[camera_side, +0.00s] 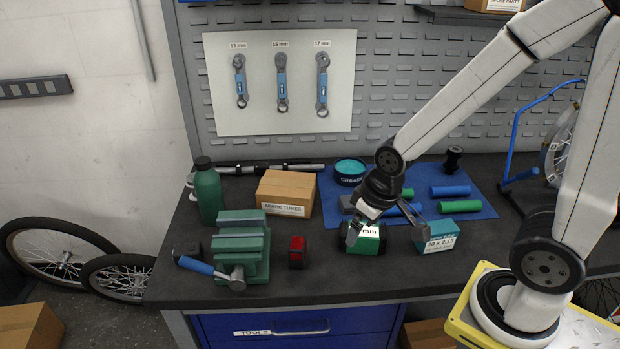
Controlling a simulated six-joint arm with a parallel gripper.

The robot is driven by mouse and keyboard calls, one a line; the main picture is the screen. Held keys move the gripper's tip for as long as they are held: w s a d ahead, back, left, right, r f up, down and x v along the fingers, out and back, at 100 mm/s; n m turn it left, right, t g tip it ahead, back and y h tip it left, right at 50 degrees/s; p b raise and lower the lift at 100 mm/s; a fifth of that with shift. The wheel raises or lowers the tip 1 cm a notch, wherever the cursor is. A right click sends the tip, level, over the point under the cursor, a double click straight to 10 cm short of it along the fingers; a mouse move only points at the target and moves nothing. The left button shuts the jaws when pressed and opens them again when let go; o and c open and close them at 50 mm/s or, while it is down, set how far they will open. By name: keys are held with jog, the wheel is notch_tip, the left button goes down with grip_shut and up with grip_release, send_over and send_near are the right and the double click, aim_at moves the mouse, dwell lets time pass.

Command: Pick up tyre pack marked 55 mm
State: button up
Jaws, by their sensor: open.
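A dark green pack (369,244) lies on the dark bench top, right of centre. Its white label shows "mm", but the number in front is hidden by my gripper. My gripper (385,238) points down over this pack with its jaws open. One finger is at the pack's left side and the other is to its right, near a teal box (440,237). I cannot tell whether either finger touches the pack. The teal box carries a white label with small print that looks like a tyre size.
A cardboard box labelled spare tubes (286,192), a grease tin (350,171) and a blue mat (472,172) with blue and green grips lie behind. A green vise (241,250), a red light (297,251) and a green bottle (208,190) stand left. The front bench strip is clear.

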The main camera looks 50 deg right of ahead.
jog(key=m+t+y, duration=0.8)
jog(key=m, duration=2)
send_over(382, 231)
jog(key=f, duration=0.2)
jog(key=a+f, duration=0.1)
jog(key=shift+s+f, duration=0.1)
jog(key=shift+f, duration=0.25)
jog(key=shift+d+m+t+h, duration=0.3)
jog(key=shift+d+m+t, duration=0.1)
jog(key=shift+d+m, duration=0.3)
jog(key=shift+a, duration=0.1)
jog(key=shift+f, duration=0.1)
